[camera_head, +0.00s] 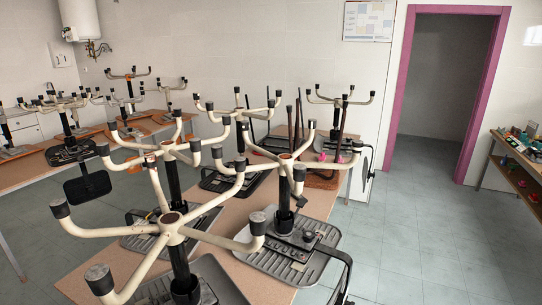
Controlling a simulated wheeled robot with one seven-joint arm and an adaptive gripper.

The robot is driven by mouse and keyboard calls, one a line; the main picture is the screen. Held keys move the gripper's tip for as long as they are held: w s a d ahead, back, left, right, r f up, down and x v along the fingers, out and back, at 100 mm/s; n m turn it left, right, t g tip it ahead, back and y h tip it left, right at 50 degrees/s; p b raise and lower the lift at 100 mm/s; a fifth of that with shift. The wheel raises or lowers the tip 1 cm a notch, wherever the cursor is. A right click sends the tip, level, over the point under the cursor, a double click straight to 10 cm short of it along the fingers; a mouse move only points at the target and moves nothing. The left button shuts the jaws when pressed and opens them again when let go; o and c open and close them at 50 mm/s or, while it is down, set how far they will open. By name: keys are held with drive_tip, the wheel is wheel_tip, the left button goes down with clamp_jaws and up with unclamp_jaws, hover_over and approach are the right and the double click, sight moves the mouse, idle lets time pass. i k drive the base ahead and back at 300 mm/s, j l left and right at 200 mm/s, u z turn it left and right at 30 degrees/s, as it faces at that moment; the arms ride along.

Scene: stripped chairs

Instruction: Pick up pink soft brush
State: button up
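I cannot make out a pink soft brush for certain. Two small pink things show on the far end of the middle table, one on the left (322,156) and one on the right (340,159), close to dark chair parts. Small pink or red things also show on the shelf unit at the right edge, one of them on its lower board (503,161). All are too small to identify. My gripper is not in view.
Upturned stripped chairs (172,222) with white legs crowd the long brown table (258,285). More stand on tables at the left (30,170). Bare tiled floor (410,235) lies between the middle table and the shelf unit (485,165). A purple-framed doorway (395,90) stands behind.

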sight(323, 157)
drive_tip(key=i+l+u, duration=0.1)
drive_tip(key=i+l, duration=1.8)
drive_tip(key=i+l+z, duration=0.3)
drive_tip(key=i+l, duration=0.25)
drive_tip(key=l, duration=0.2)
drive_tip(key=i+l+z, duration=0.3)
drive_tip(key=i+l, duration=0.3)
drive_tip(key=i+u, duration=0.3)
drive_tip(key=i, duration=0.2)
drive_tip(key=i+l+u, duration=0.1)
drive_tip(key=i+u, duration=0.15)
drive_tip(key=i, duration=0.25)
drive_tip(key=i+l+u, duration=0.3)
drive_tip(key=i, duration=0.2)
drive_tip(key=i+j+u, duration=0.3)
drive_tip(key=i+u, duration=0.3)
drive_tip(key=i, duration=0.15)
